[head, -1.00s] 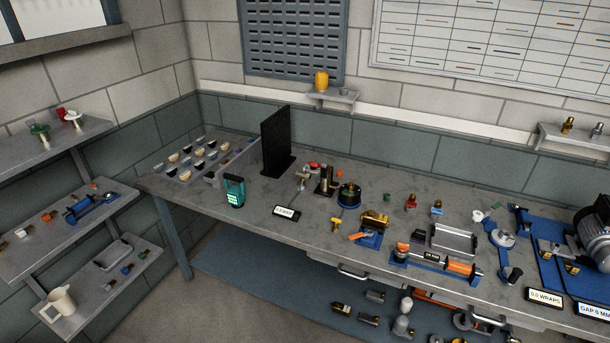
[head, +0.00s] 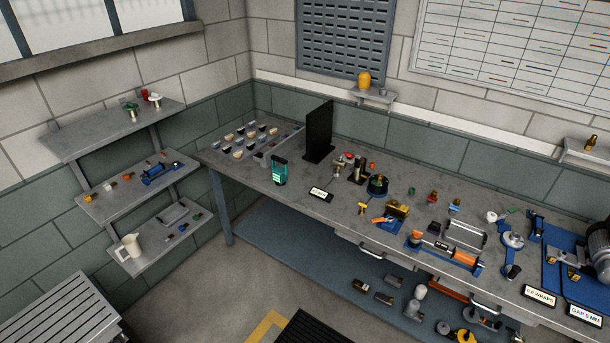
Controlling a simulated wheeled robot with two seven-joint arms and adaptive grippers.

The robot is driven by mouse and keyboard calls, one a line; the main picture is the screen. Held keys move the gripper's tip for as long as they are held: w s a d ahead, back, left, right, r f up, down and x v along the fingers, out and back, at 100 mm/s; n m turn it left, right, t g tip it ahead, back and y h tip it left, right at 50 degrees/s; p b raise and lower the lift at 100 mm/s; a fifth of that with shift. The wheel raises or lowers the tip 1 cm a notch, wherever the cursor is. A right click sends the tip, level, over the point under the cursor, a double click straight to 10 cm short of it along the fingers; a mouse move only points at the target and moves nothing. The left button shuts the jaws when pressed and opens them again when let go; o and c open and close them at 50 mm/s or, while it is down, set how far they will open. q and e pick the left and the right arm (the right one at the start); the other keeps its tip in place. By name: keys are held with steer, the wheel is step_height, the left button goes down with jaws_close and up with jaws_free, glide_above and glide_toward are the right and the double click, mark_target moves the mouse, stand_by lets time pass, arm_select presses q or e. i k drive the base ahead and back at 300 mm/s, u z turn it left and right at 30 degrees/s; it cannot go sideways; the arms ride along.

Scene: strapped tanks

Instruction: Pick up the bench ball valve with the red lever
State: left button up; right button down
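On the bench, just right of the black upright panel, stands a small metallic fitting (head: 339,167) with a bit of red at its top. It may be the ball valve with the red lever, but it is too small to be sure. A small red-bodied fitting (head: 433,196) stands further right on the bench; its shape is unclear. A red piece (head: 147,95) also shows on the top left wall shelf, beside white and green-handled parts. Neither of my grippers is in view.
The long grey bench (head: 285,203) runs along the wall, carrying a black panel (head: 319,132), a teal device (head: 279,170) and blue fixtures. A blue lower shelf (head: 290,250) holds more parts. A slatted surface (head: 60,310) is at lower left. Floor (head: 190,285) shows between.

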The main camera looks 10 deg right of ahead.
mark_target(339, 164)
steer(key=u, duration=0.2)
steer(key=k, duration=0.6)
steer(key=u, duration=0.4)
steer(key=i, duration=2.05)
steer(key=z, duration=0.65)
steer(key=i, duration=1.15)
steer(key=z, duration=1.45)
steer(key=i, duration=0.85)
steer(key=z, duration=1.25)
steer(key=i, duration=0.25)
steer(key=u, duration=0.5)
